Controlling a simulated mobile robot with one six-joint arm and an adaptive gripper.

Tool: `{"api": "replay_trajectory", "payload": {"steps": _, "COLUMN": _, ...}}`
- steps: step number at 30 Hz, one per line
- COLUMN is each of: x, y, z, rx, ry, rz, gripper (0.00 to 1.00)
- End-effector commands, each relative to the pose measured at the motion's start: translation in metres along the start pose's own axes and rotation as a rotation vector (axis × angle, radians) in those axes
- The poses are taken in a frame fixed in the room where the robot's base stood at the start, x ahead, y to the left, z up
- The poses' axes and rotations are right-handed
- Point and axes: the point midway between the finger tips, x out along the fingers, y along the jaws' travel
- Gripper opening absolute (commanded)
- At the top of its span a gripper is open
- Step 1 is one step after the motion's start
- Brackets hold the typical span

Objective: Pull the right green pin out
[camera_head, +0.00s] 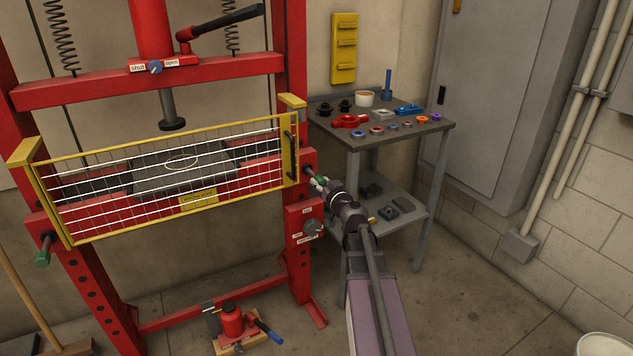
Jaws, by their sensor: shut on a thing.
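The red press frame (297,228) stands at the left with a yellow mesh guard (190,197) across its front. The right green pin (311,174) is at the right upright, just beside the guard's right end. Only a small dark green part of it shows. My gripper (319,182) is at this pin and shut on it, reaching up from the lower right. The fingers are small in view and cover most of the pin's head. How far the pin sits in the upright cannot be told. The left green pin (42,257) is in the left upright.
A grey side table (385,139) with several small coloured parts and a lower shelf stands close behind my arm. A red bottle jack (233,320) is on the floor at the press's foot. A grey cabinet (487,95) is at the back right. Floor at the lower right is mostly free.

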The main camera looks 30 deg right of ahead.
Motion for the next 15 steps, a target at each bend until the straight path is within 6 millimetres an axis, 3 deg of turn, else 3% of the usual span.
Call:
{"api": "replay_trajectory", "payload": {"steps": 5, "x": -0.0029, "y": -0.0001, "z": 0.0005, "rx": -0.002, "ry": -0.001, "rz": 0.001, "gripper": 0.00}}
{"api": "replay_trajectory", "payload": {"steps": 6, "x": -0.0030, "y": 0.0000, "z": 0.0006, "rx": -0.002, "ry": -0.001, "rz": 0.001, "gripper": 0.56}}
{"api": "replay_trajectory", "payload": {"steps": 8, "x": -0.0030, "y": 0.0001, "z": 0.0005, "rx": -0.002, "ry": -0.001, "rz": 0.002, "gripper": 0.74}}
{"api": "replay_trajectory", "payload": {"steps": 9, "x": -0.0029, "y": 0.0002, "z": 0.0005, "rx": -0.002, "ry": -0.001, "rz": 0.002, "gripper": 0.79}}
{"api": "replay_trajectory", "payload": {"steps": 15, "x": -0.0022, "y": 0.0007, "z": 0.0003, "rx": -0.001, "ry": 0.000, "rz": 0.002, "gripper": 0.79}}
